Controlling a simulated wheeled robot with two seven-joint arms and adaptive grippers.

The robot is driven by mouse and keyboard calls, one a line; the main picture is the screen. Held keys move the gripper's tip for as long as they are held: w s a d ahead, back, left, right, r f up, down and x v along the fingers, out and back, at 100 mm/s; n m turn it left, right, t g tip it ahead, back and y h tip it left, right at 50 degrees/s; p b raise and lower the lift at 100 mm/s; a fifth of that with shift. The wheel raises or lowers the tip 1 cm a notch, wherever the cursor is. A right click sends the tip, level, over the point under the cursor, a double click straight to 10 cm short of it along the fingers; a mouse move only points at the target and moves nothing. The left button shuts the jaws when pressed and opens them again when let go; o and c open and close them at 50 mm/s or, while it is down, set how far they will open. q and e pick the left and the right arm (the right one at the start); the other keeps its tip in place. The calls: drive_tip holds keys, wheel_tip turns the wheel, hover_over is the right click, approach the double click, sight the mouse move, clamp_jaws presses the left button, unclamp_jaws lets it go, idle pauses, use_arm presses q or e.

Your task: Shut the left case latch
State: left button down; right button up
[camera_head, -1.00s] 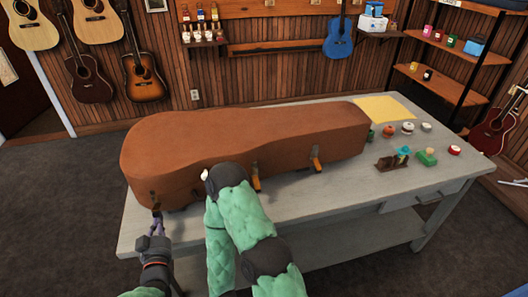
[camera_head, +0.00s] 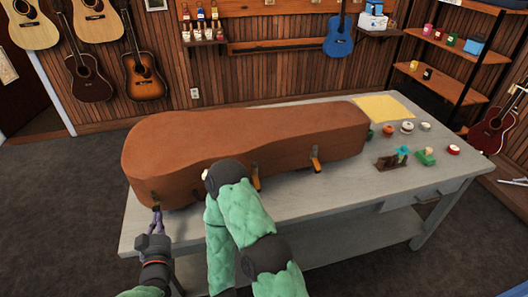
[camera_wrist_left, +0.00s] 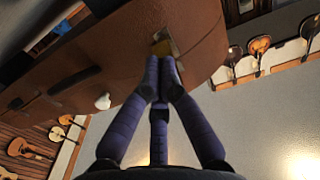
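The brown instrument case (camera_head: 225,145) lies closed-looking on the grey table. Its left latch (camera_wrist_left: 166,42) is a brass-coloured piece at the case's near side in the left wrist view. My left gripper (camera_wrist_left: 165,66) has its purple fingertips together, right at the lower edge of this latch; I cannot tell whether they pinch it. In the head view the left gripper (camera_head: 157,220) is below the case's near left corner, and the latch is small there. My right gripper does not show.
My green-sleeved arm stands before the case's middle. Small jars and a small brown holder (camera_head: 388,162) sit on the table's right, with a yellow cloth (camera_head: 385,107) behind. The table's front right (camera_head: 330,195) is clear. Guitars hang on the back wall.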

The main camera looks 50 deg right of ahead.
use_arm(q)
drive_tip(key=r+p+v, duration=0.1)
drive_tip(key=p+v, duration=0.2)
drive_tip(key=v, duration=0.6)
drive_tip(key=shift+s+a+r, duration=0.25)
drive_tip(key=shift+s+r, duration=0.05)
drive_tip(key=shift+r, duration=0.05)
idle(0.9)
idle(0.5)
drive_tip(key=s+a+f+n+g+y, duration=0.1)
drive_tip(key=a+f+n+g+y, duration=0.15)
drive_tip(key=a+f, duration=0.5)
drive_tip(key=a+f+n+g+y, duration=0.25)
drive_tip(key=a+f+g, duration=0.2)
drive_tip(key=f, duration=0.65)
drive_tip(key=s+a+f+n+g, duration=0.1)
drive_tip(key=s+a+f+g, duration=0.1)
drive_tip(key=s, duration=0.4)
drive_tip(key=s+a+f+n+g, duration=0.1)
drive_tip(key=s+a+f+g, duration=0.2)
drive_tip(key=s+a+f, duration=0.1)
drive_tip(key=s+a+f+n+g+y, duration=0.1)
drive_tip(key=s+a+f+n+g, duration=0.1)
drive_tip(key=s+f, duration=0.3)
drive_tip(key=s+a, duration=0.1)
drive_tip(key=s, duration=0.1)
drive_tip(key=shift+s+a+f+g, duration=0.3)
drive_tip(key=shift+a+f, duration=0.1)
